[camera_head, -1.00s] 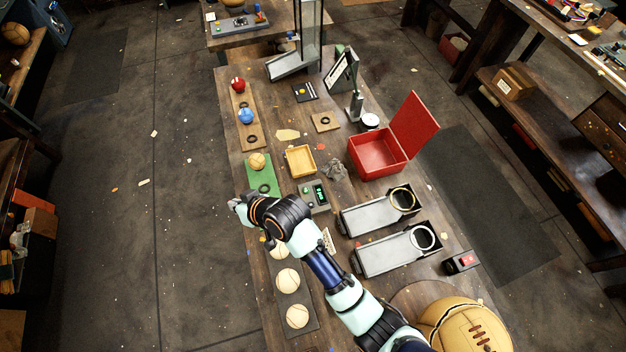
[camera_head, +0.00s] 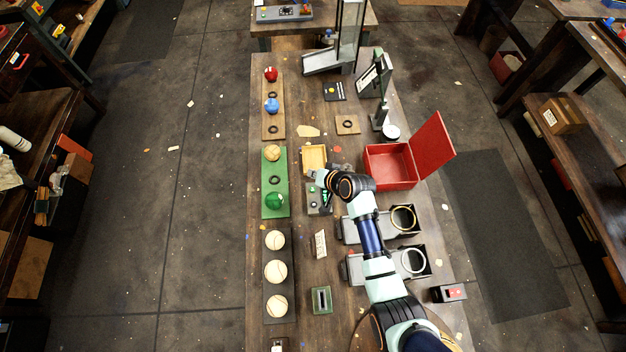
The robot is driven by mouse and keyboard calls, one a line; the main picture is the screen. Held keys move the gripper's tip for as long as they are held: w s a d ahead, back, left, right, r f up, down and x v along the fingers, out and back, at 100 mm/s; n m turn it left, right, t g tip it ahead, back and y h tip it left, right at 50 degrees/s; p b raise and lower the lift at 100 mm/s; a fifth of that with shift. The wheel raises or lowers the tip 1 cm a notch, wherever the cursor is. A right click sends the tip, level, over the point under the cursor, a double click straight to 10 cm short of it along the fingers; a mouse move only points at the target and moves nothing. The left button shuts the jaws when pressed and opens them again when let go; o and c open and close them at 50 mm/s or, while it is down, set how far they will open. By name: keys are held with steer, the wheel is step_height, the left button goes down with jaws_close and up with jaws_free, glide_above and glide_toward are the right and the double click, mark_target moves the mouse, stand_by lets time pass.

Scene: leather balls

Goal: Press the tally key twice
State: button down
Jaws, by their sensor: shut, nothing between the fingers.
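The grey tally device (camera_head: 314,206) lies on the long wooden table, below the small yellow tray. My gripper (camera_head: 321,180) is over its upper part, and my wrist covers its right side. The gripper is shut and empty. The fingertips are too small and hidden to tell whether they touch the device. The tally key itself cannot be made out under my gripper.
A green board (camera_head: 284,180) with a tan and a green ball is on the left. A dark tray (camera_head: 270,310) holds baseballs below it. A red open box (camera_head: 390,168) stands right of my wrist. Grey chutes with rings lie under and beside my arm.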

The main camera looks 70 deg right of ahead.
mark_target(314, 190)
steer(key=shift+f+b, duration=4)
steer(key=shift+f, duration=0.4)
steer(key=shift+f, duration=0.4)
steer(key=shift+f+b, duration=0.4)
steer(key=shift+b, duration=0.15)
steer(key=shift+r+p, duration=0.8)
steer(key=shift+p, duration=0.05)
step_height(314, 190, up, 5)
steer(key=p, duration=0.5)
steer(key=shift+r, duration=0.1)
